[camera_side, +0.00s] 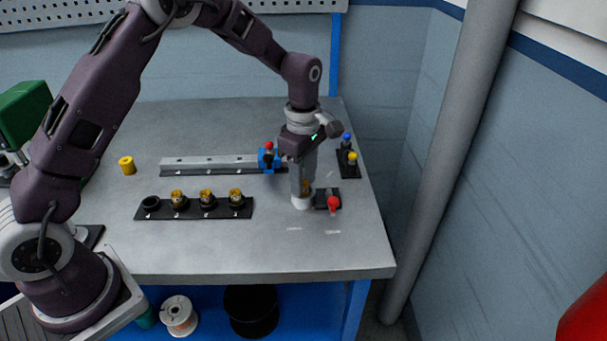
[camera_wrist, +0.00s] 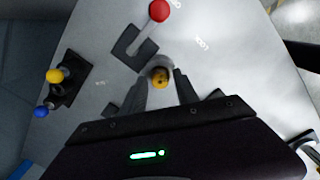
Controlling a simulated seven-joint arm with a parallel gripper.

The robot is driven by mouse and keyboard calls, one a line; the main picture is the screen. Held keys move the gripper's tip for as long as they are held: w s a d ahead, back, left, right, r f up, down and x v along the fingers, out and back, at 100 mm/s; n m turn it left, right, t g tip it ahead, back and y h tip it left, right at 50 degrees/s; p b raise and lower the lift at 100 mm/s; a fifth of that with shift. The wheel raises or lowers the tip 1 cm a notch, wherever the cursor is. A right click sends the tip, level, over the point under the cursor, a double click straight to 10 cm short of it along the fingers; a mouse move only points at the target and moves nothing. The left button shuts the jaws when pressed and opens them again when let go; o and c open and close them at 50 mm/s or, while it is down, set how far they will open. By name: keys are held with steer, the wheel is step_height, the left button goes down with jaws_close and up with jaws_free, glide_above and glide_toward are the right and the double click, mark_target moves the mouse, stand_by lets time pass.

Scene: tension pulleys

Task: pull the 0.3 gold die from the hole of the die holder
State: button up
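My gripper (camera_side: 303,178) points straight down over the right part of the table. Its grey fingers stand on either side of a small gold die (camera_wrist: 159,77), which also shows as a bit of gold between the fingers in the side view (camera_side: 306,187). I cannot tell whether the fingers press on it or only flank it. A short pale cylinder (camera_side: 301,203), seemingly the die holder, stands on the table right below the fingertips. The hole and the die's lower part are hidden by the fingers. I cannot read any 0.3 mark.
A red-knobbed lever (camera_side: 333,203) on a black plate stands close to the right of my gripper. Blue and yellow knobs (camera_side: 348,150) stand behind it. A black rack (camera_side: 245,213) with several gold pieces and a grey rail (camera_side: 210,162) lie left. The front table is clear.

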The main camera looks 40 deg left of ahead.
mark_target(304, 183)
jaws_close()
steer(key=shift+r, duration=1.65)
steer(key=shift+r, duration=1.95)
steer(key=shift+s+a+m, duration=0.2)
steer(key=shift+m, duration=0.5)
steer(key=s+a+f+m, duration=0.1)
steer(key=s+a+m, duration=0.3)
steer(key=m, duration=1.4)
steer(key=shift+s+a+f, duration=0.2)
steer(key=shift+s+a, duration=0.15)
steer(key=shift+s, duration=0.75)
